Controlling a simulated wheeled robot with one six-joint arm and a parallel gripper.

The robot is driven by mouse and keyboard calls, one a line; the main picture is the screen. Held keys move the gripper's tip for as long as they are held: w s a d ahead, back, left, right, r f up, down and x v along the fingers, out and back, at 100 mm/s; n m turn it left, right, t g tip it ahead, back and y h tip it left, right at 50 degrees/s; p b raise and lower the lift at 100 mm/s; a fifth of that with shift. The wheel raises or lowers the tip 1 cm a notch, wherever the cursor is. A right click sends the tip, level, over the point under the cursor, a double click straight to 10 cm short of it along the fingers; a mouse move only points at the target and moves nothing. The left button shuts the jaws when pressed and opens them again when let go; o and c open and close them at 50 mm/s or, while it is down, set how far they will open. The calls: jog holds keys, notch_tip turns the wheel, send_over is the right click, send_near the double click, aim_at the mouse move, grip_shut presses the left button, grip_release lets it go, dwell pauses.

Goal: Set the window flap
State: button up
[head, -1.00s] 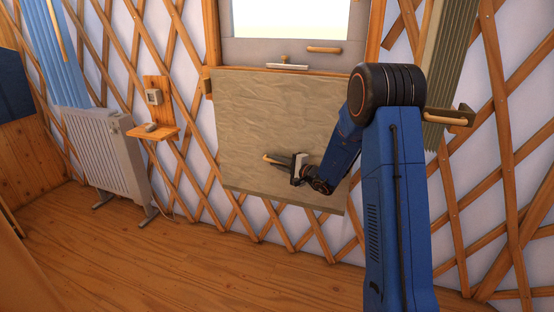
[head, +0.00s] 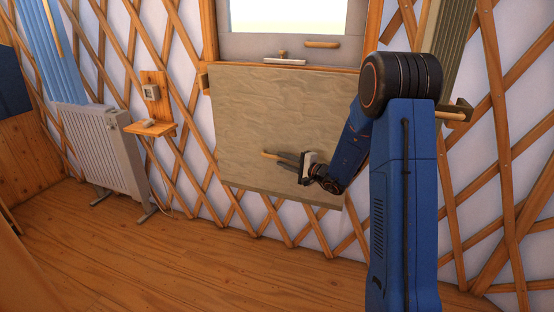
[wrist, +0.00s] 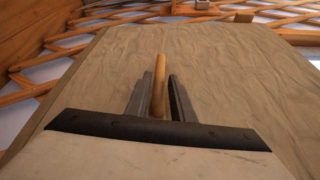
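The window flap (head: 270,110) is a beige, creased sheet that hangs below the window against the lattice wall. It fills much of the wrist view (wrist: 235,80). A wooden handle bar (head: 270,155) is on its lower part and shows in the wrist view (wrist: 159,80) as a light wooden rod. My gripper (head: 296,160) is at the flap's lower part, with its two fingers (wrist: 158,95) on either side of the rod. A narrow gap shows beside the rod, so I cannot tell whether the fingers touch it. The window (head: 285,12) above is uncovered.
A white radiator (head: 100,150) stands at the left by a small wooden shelf (head: 150,128) with a device above it. A wooden bracket with a peg (head: 458,110) is right of the flap. The wooden floor (head: 200,260) in front is clear.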

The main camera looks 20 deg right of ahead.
jog(key=v, duration=1.2)
jog(key=shift+s, duration=0.25)
jog(key=shift+d, duration=0.1)
jog(key=shift+r, duration=0.15)
jog(key=s+a+r+n+g+y, duration=0.1)
jog(key=s+a+r+n+g, duration=0.3)
jog(key=s+a, duration=0.6)
jog(key=s+a+r+n+g+y, duration=0.1)
jog(key=s+a+r+n+g, duration=0.2)
jog(key=s+a+n+g, duration=0.65)
jog(key=s+d+f+m+t+h, duration=0.1)
jog(key=s+h, duration=0.2)
jog(key=s, duration=0.5)
jog(key=s+d+m+h, duration=0.1)
jog(key=s+d+h, duration=0.1)
jog(key=s, duration=0.6)
jog(key=s+d+r+n+t+h, duration=0.1)
jog(key=s+d+n+t+h, duration=0.1)
jog(key=s+d+h, duration=0.4)
jog(key=shift+s+d+r+t, duration=0.15)
jog(key=shift+s+d+t, duration=0.2)
jog(key=shift+s+d, duration=0.8)
